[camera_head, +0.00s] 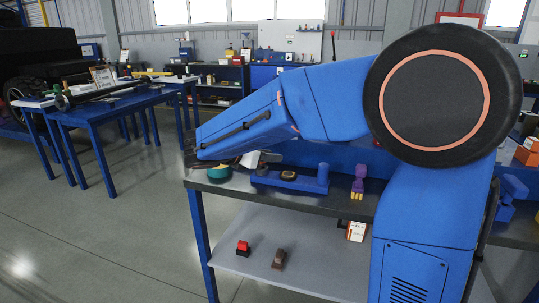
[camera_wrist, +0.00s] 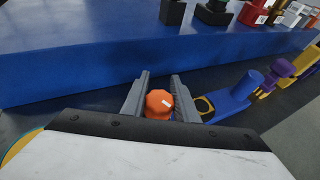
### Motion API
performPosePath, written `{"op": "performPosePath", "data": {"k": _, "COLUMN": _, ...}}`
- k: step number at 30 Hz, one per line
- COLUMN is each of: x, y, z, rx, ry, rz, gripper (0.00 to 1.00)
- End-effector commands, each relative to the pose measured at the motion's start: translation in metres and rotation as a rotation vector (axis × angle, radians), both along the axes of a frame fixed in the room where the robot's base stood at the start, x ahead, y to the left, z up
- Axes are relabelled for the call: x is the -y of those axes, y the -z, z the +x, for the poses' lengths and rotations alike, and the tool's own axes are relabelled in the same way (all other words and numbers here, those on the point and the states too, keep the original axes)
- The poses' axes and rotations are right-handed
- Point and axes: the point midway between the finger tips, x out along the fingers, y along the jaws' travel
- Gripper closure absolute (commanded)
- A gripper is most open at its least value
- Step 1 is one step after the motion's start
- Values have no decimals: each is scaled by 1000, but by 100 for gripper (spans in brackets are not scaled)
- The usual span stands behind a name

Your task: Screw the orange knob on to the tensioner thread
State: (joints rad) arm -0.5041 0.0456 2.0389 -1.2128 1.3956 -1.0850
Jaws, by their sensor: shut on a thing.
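My gripper (camera_wrist: 160,86) is shut on the orange knob (camera_wrist: 159,104) in the wrist view. The knob sits between the two grey fingers and has a small white mark. A blue fixture, which looks like the roller tester (camera_wrist: 226,103), lies just right of the gripper in that view, with an upright blue cylinder and a dark-centred yellow ring. It also shows on the bench in the head view (camera_head: 290,180). I cannot make out the tensioner thread.
A purple and yellow item (camera_head: 357,181) stands right of the fixture on the dark bench top (camera_head: 345,199). A teal round item (camera_head: 219,174) lies at the bench's left end. A blue raised ledge (camera_wrist: 100,62) runs behind the gripper, with several items on it.

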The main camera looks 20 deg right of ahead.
Motion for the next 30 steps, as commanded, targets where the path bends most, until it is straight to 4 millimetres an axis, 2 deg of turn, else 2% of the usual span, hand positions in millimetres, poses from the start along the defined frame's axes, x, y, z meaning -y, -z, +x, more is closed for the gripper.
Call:
{"op": "performPosePath", "data": {"k": 17, "x": 0, "y": 14, "z": 0, "rx": -1, "ry": 0, "rz": 0, "gripper": 100}}
{"op": "performPosePath", "data": {"k": 18, "x": 0, "y": 15, "z": 0, "rx": -1, "ry": 0, "rz": 0, "gripper": 71}}
{"op": "performPosePath", "data": {"k": 21, "x": 0, "y": 15, "z": 0, "rx": 0, "ry": 0, "rz": 0, "gripper": 52}}
{"op": "performPosePath", "data": {"k": 30, "x": -1, "y": 14, "z": 0, "rx": 0, "ry": 0, "rz": 0, "gripper": 52}}
